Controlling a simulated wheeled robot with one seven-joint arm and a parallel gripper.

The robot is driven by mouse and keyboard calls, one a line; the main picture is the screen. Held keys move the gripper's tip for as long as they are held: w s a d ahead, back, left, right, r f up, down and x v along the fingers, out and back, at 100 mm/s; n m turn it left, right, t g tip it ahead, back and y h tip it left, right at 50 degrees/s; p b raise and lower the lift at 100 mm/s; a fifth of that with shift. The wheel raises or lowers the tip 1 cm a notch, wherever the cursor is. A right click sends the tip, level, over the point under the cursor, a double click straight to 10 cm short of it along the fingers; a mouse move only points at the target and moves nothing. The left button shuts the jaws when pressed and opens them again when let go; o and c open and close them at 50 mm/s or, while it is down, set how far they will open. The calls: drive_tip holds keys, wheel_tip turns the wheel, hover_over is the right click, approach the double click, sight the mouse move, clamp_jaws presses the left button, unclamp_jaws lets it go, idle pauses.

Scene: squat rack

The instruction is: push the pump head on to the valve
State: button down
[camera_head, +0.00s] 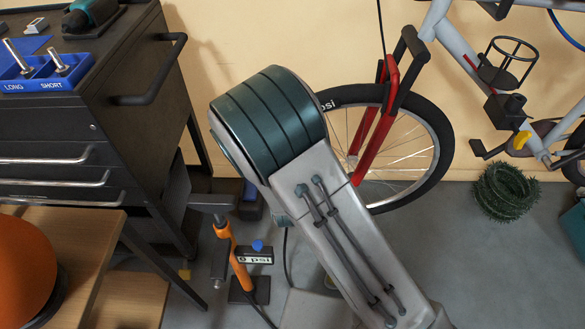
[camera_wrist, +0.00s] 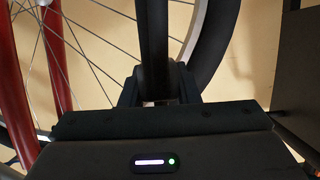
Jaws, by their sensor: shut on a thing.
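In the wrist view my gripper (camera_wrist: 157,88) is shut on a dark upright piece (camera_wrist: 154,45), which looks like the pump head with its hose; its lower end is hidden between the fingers. The bicycle wheel (camera_head: 440,150) stands behind my arm in the head view, and its black tyre (camera_wrist: 214,45) curves close behind the held piece in the wrist view. I cannot make out the valve. My arm hides the gripper in the head view.
A black tool cabinet (camera_head: 150,120) stands at the left, with a wooden bench (camera_head: 60,240) in front. The red fork (camera_head: 380,130) and spokes are close to the gripper.

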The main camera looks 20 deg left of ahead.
drive_tip(key=shift+w, duration=0.2)
unclamp_jaws()
idle(0.7)
